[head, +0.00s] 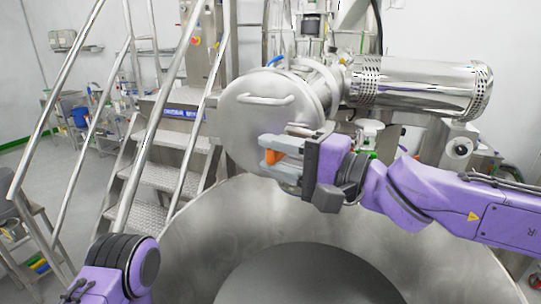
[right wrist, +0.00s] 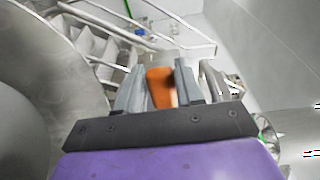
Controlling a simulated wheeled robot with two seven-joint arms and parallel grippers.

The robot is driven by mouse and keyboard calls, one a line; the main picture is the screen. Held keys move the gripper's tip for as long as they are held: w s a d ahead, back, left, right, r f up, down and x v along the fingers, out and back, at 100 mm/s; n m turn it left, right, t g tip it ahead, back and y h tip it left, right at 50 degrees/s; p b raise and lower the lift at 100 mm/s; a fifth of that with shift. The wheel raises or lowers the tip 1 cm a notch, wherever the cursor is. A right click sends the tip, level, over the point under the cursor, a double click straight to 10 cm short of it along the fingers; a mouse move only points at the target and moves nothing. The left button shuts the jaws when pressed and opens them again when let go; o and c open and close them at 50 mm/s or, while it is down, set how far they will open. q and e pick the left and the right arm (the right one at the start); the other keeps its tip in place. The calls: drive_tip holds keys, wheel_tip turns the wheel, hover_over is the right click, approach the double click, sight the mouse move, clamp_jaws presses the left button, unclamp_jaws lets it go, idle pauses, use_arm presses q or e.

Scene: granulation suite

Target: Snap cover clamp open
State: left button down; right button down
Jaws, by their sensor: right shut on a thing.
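A round steel cover (head: 245,125) with a bar handle (head: 266,99) closes the end of a horizontal housing in the head view. My right gripper (head: 265,153) is at the lower right edge of the cover. Its fingers are shut on an orange clamp lever (head: 272,156), which also shows between the fingers (right wrist: 160,90) in the right wrist view. The clamp's body behind the fingers is mostly hidden, so I cannot tell its exact position. Of my left arm only a purple link shows at the lower left; its gripper is out of view.
A perforated steel cylinder (head: 425,87) lies right of the cover, above my right arm. A wide steel bowl (head: 200,240) opens below the gripper. Metal stairs with handrails (head: 160,175) stand close on the left. A blue part (head: 275,61) sits above the cover.

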drive_tip(key=shift+w+d+r, duration=0.25)
drive_tip(key=shift+w+r, duration=0.05)
drive_tip(key=shift+r, duration=0.05)
drive_tip(key=c, duration=0.9)
unclamp_jaws()
drive_tip(key=shift+c, duration=0.2)
drive_tip(key=shift+o, duration=0.7)
drive_tip(key=shift+w+d+f, duration=0.1)
drive_tip(key=shift+w+d, duration=0.15)
use_arm(q)
drive_tip(key=shift+w+d+r+p, duration=0.15)
drive_tip(key=shift+r+p, duration=0.25)
drive_tip(key=shift+r, duration=0.05)
drive_tip(key=shift+w+d+r+p, duration=0.1)
drive_tip(key=shift+r+p, duration=0.3)
use_arm(e)
drive_tip(key=v, duration=1.1)
drive_tip(key=shift+w+f, duration=0.3)
drive_tip(key=shift+f, duration=0.05)
drive_tip(key=shift+d, duration=0.15)
